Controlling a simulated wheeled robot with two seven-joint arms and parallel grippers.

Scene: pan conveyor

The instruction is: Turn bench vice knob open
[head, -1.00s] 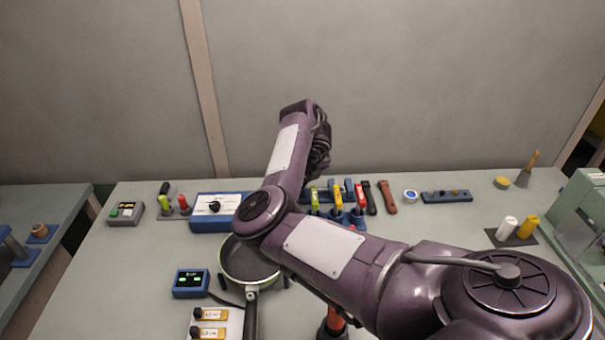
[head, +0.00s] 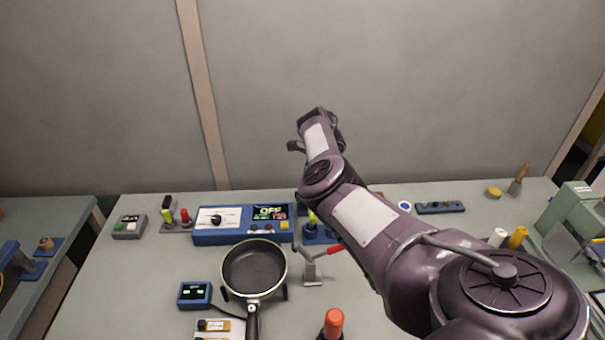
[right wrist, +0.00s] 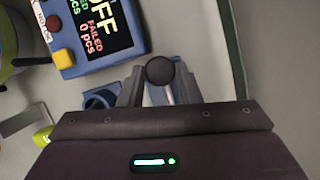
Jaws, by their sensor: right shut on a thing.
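In the right wrist view, a dark round knob (right wrist: 160,70) on a thin pale rod sits between the fingertips of my right gripper (right wrist: 158,82). The gripper is shut on it. A blue part (right wrist: 101,98) shows just left of the fingers; I cannot tell whether it belongs to the vice. In the head view my right arm reaches to the back of the bench, and it hides the fingertips, the knob and most of the vice area. My left gripper is not in view.
A blue control box (head: 205,237) with an OFF display stands left of my right arm. A frying pan (head: 253,268) and a red-handled clamp (head: 312,271) are in front of it. A blue-dotted dish (head: 404,206) lies right of the arm.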

